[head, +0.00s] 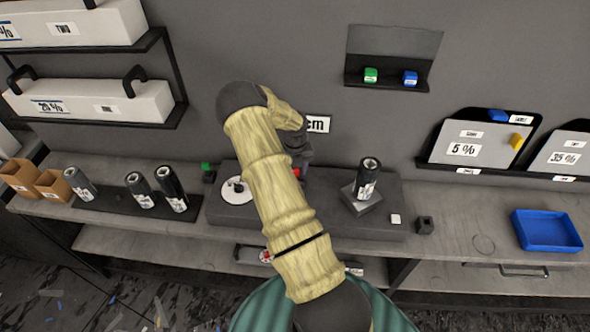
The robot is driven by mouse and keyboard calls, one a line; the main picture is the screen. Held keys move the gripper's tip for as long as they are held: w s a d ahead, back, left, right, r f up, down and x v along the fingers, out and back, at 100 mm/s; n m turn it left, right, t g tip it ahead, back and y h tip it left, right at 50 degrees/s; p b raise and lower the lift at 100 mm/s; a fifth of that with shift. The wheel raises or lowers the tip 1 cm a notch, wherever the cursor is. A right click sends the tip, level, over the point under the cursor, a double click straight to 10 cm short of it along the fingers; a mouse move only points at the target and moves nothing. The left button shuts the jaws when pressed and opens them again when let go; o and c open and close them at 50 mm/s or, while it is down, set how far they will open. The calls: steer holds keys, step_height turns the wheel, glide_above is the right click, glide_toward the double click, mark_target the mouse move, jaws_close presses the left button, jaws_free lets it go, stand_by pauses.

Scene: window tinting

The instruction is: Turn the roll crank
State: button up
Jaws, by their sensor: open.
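My arm reaches over the dark work station (390,222) on the bench and hides its middle. My gripper (302,168) is the dark end pointing down behind my forearm, over the back middle of the station. It is open, though its fingertips are mostly hidden. A small red part (296,172) shows right by it; I cannot tell whether they touch. A white disc (236,190) with a dark centre lies on the station's left. A dark roll with a white label (367,178) stands upright on a raised block at the right. I cannot make out the crank for certain.
Several labelled rolls (138,190) stand on a dark mat at left, beside brown boxes (52,186). A blue tray (546,232) lies at right. A wall shelf (388,80) holds green and blue blocks. The bench between station and tray is mostly clear.

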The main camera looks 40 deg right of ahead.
step_height(320, 180, up, 17)
steer(key=b, duration=0.4)
steer(key=shift+r, duration=0.2)
stand_by(0.6)
